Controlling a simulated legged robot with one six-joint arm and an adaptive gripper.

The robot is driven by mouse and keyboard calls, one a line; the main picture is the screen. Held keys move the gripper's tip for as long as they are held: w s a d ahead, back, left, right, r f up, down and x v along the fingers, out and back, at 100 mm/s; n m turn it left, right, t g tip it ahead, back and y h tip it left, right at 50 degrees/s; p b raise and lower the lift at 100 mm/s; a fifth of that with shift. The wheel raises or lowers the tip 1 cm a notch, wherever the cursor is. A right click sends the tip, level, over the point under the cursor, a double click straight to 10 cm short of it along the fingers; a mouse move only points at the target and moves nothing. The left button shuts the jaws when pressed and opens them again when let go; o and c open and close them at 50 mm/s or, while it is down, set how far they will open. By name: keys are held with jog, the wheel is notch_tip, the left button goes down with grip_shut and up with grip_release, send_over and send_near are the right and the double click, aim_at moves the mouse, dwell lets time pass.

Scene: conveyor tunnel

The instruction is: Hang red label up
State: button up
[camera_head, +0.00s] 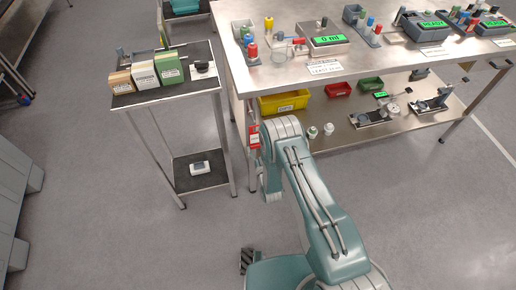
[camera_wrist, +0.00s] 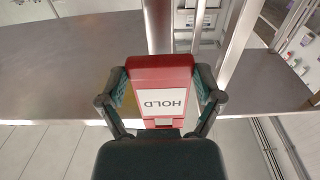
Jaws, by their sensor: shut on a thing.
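The red label (camera_wrist: 160,67) has a white panel reading HOLD, which appears upside down in the wrist view. My gripper (camera_wrist: 160,82) is shut on it, one finger on each side. In the head view the red label (camera_head: 254,136) shows just left of my arm, by the left front leg of the large steel table. My gripper is mostly hidden behind my arm there. I cannot tell whether the label touches the table or leg. No hook is clear in either view.
A small side cart (camera_head: 185,93) with boxes stands left of the large steel table (camera_head: 285,75). Bins, including a yellow one (camera_head: 284,102), sit on the table's lower shelf (camera_head: 340,132). A grey cabinet (camera_head: 18,200) is at far left. Floor between them is clear.

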aim_at(255, 141)
jog(key=shift+x, duration=2.75)
jog(key=shift+f, duration=0.85)
jog(key=o, duration=1.1)
jog(key=shift+s+d, duration=0.1)
jog(key=v, duration=1.1)
jog(key=shift+s+d+f, duration=0.1)
jog(key=shift+s+f, duration=0.15)
jog(key=shift+s, duration=0.1)
